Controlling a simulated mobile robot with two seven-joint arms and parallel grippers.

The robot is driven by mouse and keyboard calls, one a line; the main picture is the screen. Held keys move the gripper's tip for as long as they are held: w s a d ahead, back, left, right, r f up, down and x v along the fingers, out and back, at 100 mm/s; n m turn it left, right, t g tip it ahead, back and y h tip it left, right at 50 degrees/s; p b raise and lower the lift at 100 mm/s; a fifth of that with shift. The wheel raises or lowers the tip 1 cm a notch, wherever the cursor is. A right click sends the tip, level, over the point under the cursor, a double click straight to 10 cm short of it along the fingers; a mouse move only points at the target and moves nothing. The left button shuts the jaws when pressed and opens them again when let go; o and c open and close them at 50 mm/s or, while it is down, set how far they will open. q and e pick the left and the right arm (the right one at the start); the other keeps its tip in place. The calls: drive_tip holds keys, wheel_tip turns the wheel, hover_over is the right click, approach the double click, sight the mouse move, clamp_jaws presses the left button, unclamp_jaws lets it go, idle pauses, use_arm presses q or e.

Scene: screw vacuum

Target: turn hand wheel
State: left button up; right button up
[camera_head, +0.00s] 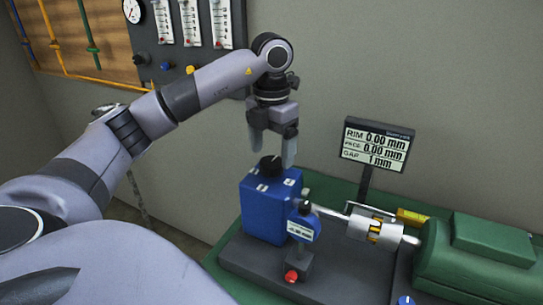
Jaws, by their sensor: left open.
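My left gripper (272,152) points down in the head view, with its two fingers apart and nothing seen between them. It is over a blue box (265,213), near a round black knob (270,166) on the box's top. Whether a finger touches the knob or box I cannot tell. I cannot make out a clear hand wheel; the black knob is the nearest round control. My right gripper is not in view.
A shaft with a silver coupling (371,228) runs from the blue box to a green motor (480,262). A display (377,145) reads RIM 0.00 mm. A gauge panel (186,30) hangs on the wall behind.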

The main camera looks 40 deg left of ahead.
sight(272, 162)
use_arm(q)
drive_tip(key=shift+r, duration=2.45)
